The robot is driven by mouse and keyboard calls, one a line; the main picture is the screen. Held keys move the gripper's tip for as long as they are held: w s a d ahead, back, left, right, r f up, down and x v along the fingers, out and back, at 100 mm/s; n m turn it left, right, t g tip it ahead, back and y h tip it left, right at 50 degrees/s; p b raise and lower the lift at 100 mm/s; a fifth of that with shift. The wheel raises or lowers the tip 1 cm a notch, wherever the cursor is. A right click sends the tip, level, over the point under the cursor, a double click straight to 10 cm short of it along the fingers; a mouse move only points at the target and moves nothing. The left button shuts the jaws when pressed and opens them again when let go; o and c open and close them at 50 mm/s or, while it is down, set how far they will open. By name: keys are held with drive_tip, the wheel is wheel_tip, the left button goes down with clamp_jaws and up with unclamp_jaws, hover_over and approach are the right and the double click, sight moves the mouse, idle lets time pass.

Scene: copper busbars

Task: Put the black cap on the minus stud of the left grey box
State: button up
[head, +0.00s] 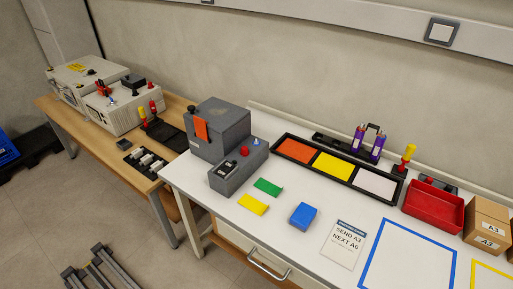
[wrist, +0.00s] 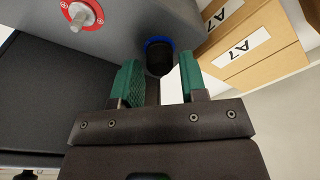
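In the wrist view a grey box face (wrist: 115,45) carries a bare metal stud (wrist: 82,17) with a red ring at the upper left. To its right is a blue ring (wrist: 157,42) with a black cap (wrist: 161,62) at it. Whether the cap is fully seated cannot be told, and any stud under it is hidden. My gripper (wrist: 163,78) has green fingers spread either side of the cap, with a visible gap at least on the right. My gripper does not show in the head view.
Cardboard boxes marked A7 (wrist: 238,45) stand close on the right in the wrist view. The head view shows a white bench (head: 285,232) with another grey unit (head: 221,125), a three-colour tray (head: 332,164), a red bin (head: 434,208) and a blue block (head: 303,215).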

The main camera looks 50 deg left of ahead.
drive_tip(key=shift+r, duration=0.1)
drive_tip(key=shift+c, duration=0.3)
drive_tip(key=c, duration=0.4)
wheel_tip(320, 180, up, 5)
drive_tip(key=p, duration=0.5)
drive_tip(key=shift+r, duration=0.15)
